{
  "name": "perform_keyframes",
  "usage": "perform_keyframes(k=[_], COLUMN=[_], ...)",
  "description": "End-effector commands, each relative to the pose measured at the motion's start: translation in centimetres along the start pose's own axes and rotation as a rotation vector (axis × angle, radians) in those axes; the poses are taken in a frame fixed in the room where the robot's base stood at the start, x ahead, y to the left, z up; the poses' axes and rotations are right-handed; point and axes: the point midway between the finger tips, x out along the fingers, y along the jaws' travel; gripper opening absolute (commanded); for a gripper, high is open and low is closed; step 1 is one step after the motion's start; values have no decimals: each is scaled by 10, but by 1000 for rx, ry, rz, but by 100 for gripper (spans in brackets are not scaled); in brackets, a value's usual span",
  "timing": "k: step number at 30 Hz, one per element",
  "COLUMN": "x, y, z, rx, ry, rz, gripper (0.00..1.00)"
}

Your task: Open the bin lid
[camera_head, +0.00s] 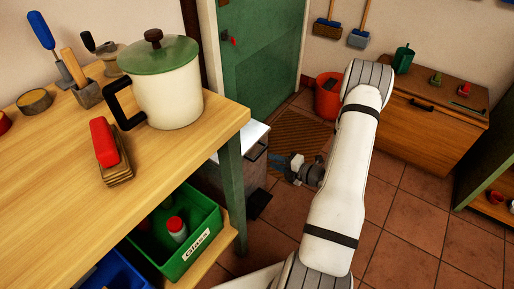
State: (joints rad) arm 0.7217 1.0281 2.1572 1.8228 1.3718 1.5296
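A grey box-like bin with a white top (252,134) stands on the floor just right of the wooden table and is partly hidden behind it. Its top looks closed. Its front side (255,170) faces right, and a dark flat piece (258,204) sits low at its foot, perhaps a pedal. My gripper (287,167) is at the end of my white arm, just right of the bin's front, with its tip pointing left towards it. A small gap seems to show between them. The fingers are small and dark, so their opening is unclear.
The wooden table (200,128) holds a cream pot with a green lid (167,85), a red-topped brush (104,143) and tools. A green crate (180,225) is below it. A brown mat (300,138), red bucket (328,96) and wooden chest (430,125) are behind. Tiled floor is clear at right.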

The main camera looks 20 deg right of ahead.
Motion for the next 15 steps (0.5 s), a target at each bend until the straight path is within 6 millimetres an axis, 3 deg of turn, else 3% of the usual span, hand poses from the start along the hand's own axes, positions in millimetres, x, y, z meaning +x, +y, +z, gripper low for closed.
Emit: perform_keyframes(k=[15], x=[65], y=[-2], z=[4], rx=[2], ry=[-11], rz=[1], gripper=[30])
